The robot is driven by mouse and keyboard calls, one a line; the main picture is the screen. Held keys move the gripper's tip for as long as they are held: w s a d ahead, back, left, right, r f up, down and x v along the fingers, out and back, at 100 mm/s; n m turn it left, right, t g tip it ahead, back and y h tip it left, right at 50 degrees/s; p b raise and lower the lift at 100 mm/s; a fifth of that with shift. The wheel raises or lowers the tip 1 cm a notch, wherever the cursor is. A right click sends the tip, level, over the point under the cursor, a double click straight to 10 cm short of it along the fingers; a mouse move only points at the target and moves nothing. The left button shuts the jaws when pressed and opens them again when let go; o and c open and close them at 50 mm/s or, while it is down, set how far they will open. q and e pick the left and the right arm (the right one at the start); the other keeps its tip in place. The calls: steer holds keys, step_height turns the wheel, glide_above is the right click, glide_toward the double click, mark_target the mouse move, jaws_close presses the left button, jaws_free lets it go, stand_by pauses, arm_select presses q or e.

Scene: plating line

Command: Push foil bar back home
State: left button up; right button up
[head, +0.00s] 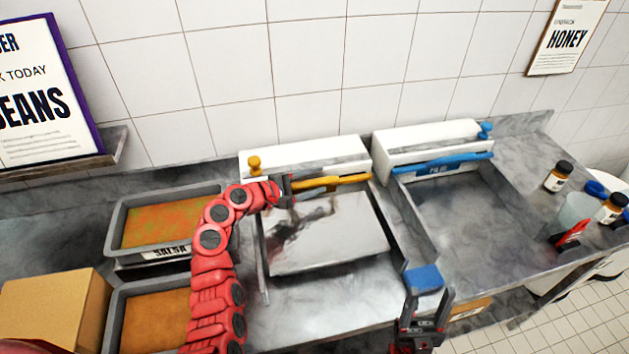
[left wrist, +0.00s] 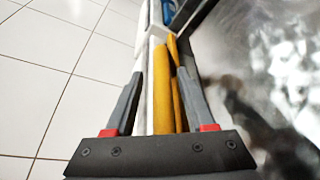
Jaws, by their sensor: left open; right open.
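The yellow foil bar (head: 330,183) lies along the front of the left white dispenser box (head: 310,155), above a shiny foil sheet (head: 335,235). My left gripper (head: 287,190) is at the bar's left part. In the left wrist view, the open fingers of the left gripper (left wrist: 160,80) stand on either side of the yellow bar (left wrist: 162,95), with a thin yellow strip beside it. Whether the fingers touch the bar is unclear.
The right dispenser (head: 425,142) has a blue bar (head: 442,164) over an empty grey bay. Salsa trays (head: 118,228) and a cardboard box (head: 50,310) are at left. Jars (head: 558,177) and a red-labelled container (head: 572,232) stand at right. The tiled wall is close behind.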

arm_select(q)
steer(key=shift+s+r, duration=0.1)
steer(key=shift+s+a, duration=0.15)
steer(key=shift+a, duration=0.05)
steer(key=p+v, duration=0.4)
steer(key=v, duration=1.2)
steer(key=shift+s+a, duration=0.25)
steer(key=shift+a, duration=0.05)
steer(key=shift+r, duration=0.15)
